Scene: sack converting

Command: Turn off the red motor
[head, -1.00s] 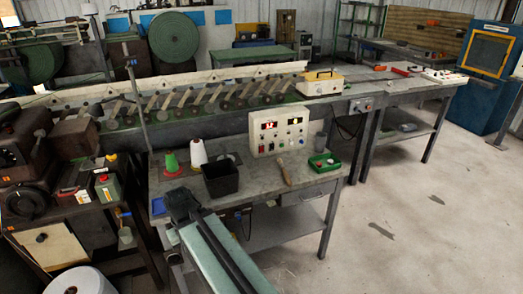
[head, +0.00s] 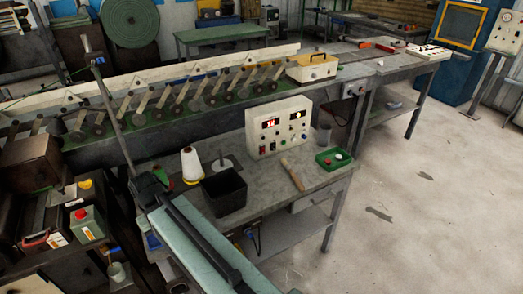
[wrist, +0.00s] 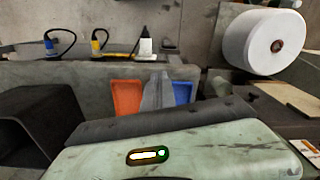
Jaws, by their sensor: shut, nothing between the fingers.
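The red motor cannot be told apart from these frames. A white control box (head: 266,140) stands on the grey bench in the head view, with a red-lit display, a yellow dial and several small knobs and switches, one red. A cream panel (head: 503,35) on a stand is at the far right, with a gauge and coloured buttons. My gripper (head: 153,188) is the dark end of my pale green arm, left of the black bin and away from the control box. It is shut and empty; its fingertips are hard to make out.
A black bin (head: 225,194), a white cone (head: 191,165), a wooden-handled tool (head: 293,175) and a green tray (head: 331,163) crowd the bench. The wrist view shows a blue plug (wrist: 50,47), a yellow plug (wrist: 96,48) and a white roll (wrist: 262,42). Floor at right is clear.

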